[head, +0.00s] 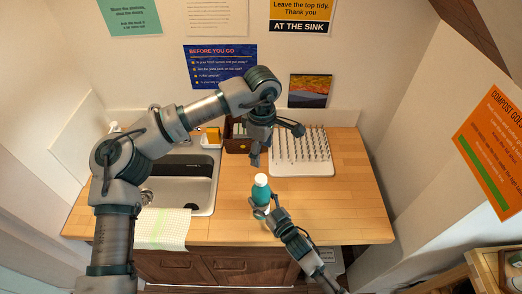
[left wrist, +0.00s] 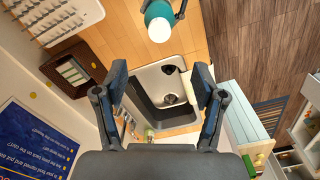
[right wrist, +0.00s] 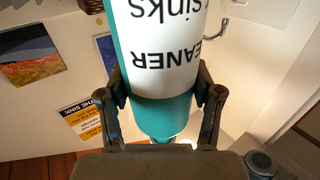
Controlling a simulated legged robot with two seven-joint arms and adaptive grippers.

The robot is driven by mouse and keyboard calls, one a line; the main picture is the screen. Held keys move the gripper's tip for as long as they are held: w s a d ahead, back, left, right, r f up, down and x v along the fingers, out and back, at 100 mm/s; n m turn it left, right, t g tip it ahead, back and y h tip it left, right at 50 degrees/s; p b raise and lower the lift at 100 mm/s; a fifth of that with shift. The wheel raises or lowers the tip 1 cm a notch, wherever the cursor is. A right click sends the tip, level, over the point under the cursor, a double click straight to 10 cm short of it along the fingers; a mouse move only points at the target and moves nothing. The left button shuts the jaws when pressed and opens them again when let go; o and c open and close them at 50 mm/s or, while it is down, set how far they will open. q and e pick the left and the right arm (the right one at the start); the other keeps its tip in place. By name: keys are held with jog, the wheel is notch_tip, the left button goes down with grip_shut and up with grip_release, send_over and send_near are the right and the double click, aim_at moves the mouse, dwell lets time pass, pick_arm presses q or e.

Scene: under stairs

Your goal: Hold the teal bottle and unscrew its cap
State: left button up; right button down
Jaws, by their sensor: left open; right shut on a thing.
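The teal bottle (head: 261,194) with a white cap (head: 261,179) is upright over the front part of the wooden counter. I cannot tell whether its base touches the wood. My right gripper (head: 264,211) is shut on the bottle's body. In the right wrist view the bottle (right wrist: 160,115), with a white label, sits between the right fingers (right wrist: 161,95). My left gripper (head: 254,161) is open and empty, behind and above the cap. In the left wrist view the cap (left wrist: 159,30) lies beyond the open fingers (left wrist: 160,75), apart from them.
A sink (head: 187,183) is at the left, with a checked cloth (head: 162,230) over the counter's front edge. A brown box (head: 237,136) and a white pegged rack (head: 300,165) stand at the back. The counter (head: 340,210) is clear at the right.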

aim_at(261, 178)
pick_arm(q)
notch_tip(261, 178, down, 13)
jog(key=m, duration=1.5)
jog(key=shift+r+m, duration=0.1)
jog(key=shift+m, duration=0.2)
grip_shut()
